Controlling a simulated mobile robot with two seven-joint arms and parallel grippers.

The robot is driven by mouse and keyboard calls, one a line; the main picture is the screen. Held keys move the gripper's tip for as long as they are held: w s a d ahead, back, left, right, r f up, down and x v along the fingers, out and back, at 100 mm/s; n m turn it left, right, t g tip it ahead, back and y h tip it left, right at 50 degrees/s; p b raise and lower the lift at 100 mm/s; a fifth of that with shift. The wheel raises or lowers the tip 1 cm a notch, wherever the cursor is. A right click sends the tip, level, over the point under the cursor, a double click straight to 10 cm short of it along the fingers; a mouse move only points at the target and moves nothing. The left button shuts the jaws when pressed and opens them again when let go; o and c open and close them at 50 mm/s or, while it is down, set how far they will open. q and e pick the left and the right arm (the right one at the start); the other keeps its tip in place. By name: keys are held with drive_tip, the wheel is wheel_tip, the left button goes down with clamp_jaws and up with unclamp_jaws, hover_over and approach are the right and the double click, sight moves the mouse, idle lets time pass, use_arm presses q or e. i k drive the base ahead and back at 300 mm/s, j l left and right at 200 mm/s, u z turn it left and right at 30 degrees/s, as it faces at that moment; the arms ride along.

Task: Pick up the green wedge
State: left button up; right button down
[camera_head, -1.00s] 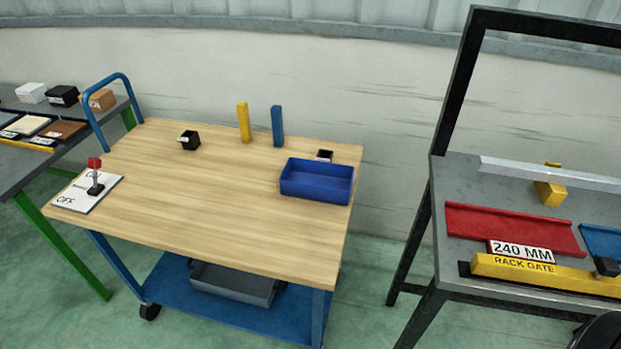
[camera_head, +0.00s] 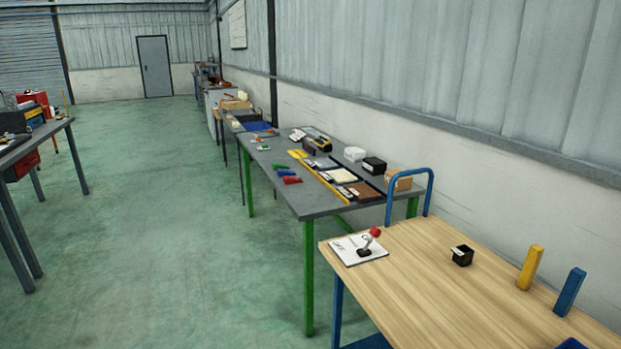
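A small green wedge (camera_head: 279,167) lies on the grey table with green legs (camera_head: 312,206), near its left edge. It is small at this distance. A blue wedge-like piece (camera_head: 286,173) and a red one (camera_head: 292,180) lie just in front of it, close together. Neither of my grippers is in view.
A wooden-topped cart (camera_head: 430,290) with a blue handle (camera_head: 410,171) stands at the front right, close to the grey table. Another table (camera_head: 35,138) stands at the left. The green floor (camera_head: 170,220) between them is clear.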

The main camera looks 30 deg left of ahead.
sight(274, 166)
drive_tip(key=j+u, duration=0.1)
drive_tip(key=u, duration=0.35)
drive_tip(key=i+u, duration=0.1)
drive_tip(key=u, duration=0.35)
drive_tip(key=j+u, duration=0.1)
drive_tip(key=u, duration=0.35)
drive_tip(key=i+u, duration=0.1)
drive_tip(key=u, duration=0.35)
drive_tip(key=i, duration=5.55)
drive_tip(key=i+j+z, duration=0.15)
drive_tip(key=i, duration=0.4)
drive_tip(key=i+j+z, duration=0.2)
drive_tip(key=i, duration=0.35)
